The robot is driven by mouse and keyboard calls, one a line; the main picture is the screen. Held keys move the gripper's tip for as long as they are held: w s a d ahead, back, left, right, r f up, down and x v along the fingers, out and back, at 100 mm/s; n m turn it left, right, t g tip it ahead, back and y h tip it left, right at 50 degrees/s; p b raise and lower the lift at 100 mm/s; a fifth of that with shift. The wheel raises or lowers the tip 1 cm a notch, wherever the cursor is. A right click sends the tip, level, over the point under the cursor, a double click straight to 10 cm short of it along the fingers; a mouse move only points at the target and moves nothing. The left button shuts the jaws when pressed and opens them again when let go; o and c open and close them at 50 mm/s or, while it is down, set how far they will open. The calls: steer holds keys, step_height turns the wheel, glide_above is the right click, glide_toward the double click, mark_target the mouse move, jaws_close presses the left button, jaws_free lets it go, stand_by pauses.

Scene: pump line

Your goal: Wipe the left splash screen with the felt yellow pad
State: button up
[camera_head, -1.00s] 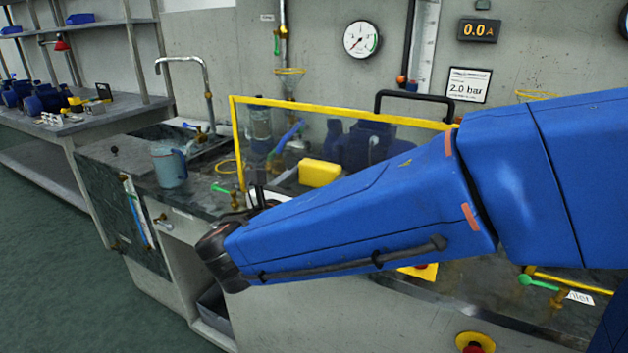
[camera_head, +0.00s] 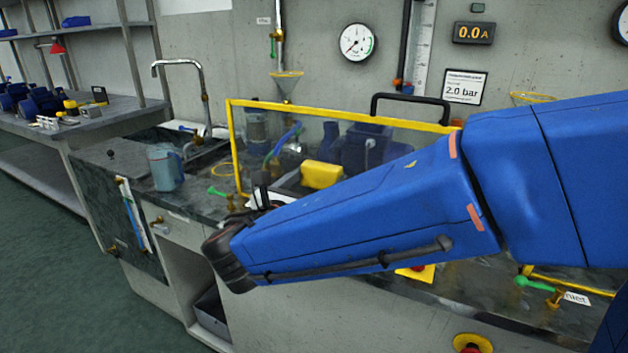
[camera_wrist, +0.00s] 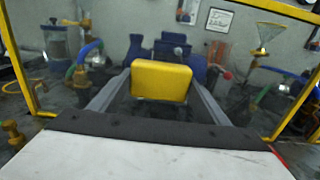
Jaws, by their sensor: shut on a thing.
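The felt yellow pad (camera_wrist: 162,80) is held between the two grey fingers of my gripper (camera_wrist: 160,92) in the wrist view. It also shows in the head view (camera_head: 321,174), just above my blue forearm. The left splash screen is a clear panel in a yellow frame (camera_head: 231,140), standing along the counter. Its frame also shows at the left of the wrist view (camera_wrist: 17,62). The pad overlaps the panel in both views; I cannot tell whether it touches it. My forearm hides the screen's lower right part and most of my gripper in the head view.
Behind the screen are a blue pump (camera_head: 367,148), pipes and a funnel (camera_head: 286,84). A grey-blue jug (camera_head: 165,167) stands left of the screen, near a tap (camera_head: 204,90). A green-handled valve (camera_head: 222,192) is close to the screen's lower left corner.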

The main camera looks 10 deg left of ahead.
steer(key=d, duration=0.1)
steer(key=s+d, duration=0.1)
steer(key=d, duration=0.1)
stand_by(0.4)
steer(key=shift+w+a, duration=0.25)
steer(key=shift+a, duration=0.35)
steer(key=shift+w+a, duration=0.3)
steer(key=shift+a, duration=0.3)
steer(key=shift+w+a, duration=0.25)
steer(key=shift+a, duration=0.35)
steer(key=shift+v, duration=2.95)
